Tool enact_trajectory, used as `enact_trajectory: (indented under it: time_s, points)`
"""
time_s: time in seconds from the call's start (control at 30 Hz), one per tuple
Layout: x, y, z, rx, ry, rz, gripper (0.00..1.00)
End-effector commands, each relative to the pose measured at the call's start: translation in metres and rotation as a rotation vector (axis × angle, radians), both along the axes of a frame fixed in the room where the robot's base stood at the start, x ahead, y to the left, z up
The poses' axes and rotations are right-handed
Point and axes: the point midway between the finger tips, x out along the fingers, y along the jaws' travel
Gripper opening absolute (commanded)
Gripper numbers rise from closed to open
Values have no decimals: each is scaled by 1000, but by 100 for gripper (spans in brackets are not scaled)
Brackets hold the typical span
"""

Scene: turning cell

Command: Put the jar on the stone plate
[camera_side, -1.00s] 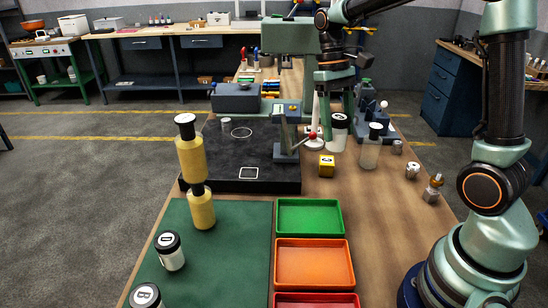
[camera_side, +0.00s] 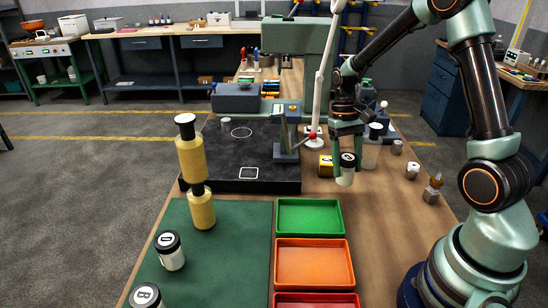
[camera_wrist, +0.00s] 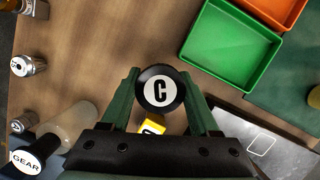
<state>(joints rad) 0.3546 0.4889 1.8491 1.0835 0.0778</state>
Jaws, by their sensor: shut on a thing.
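My gripper (camera_side: 346,150) is shut on a white jar (camera_side: 345,179) with a black lid and hangs over the wooden bench, right of the stone plate. In the wrist view the jar's lid (camera_wrist: 160,89) shows a letter C between the fingertips of my gripper (camera_wrist: 160,92). The jar looks upright; its base is hidden in the wrist view. The stone plate (camera_side: 215,165) is a dark slab with a white ring and a white square outline drawn on it. Its corner with the square also shows in the wrist view (camera_wrist: 235,112).
A small yellow block (camera_side: 325,166) is just left of the jar. A clear bottle (camera_side: 370,155) stands behind it. A lever stand (camera_side: 287,140) rises at the plate's right side. Green (camera_side: 310,216) and orange trays lie in front.

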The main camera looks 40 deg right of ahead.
Motion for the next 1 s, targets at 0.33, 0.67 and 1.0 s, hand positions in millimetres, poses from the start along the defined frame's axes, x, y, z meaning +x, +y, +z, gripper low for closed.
enact_trajectory:
  time_s: [0.33,0.67,1.0]
  points:
    - [0,0,-36,1,3,0,2]
    - [0,0,-49,0,-1,0,2]
    - [0,0,-52,0,-1,0,92]
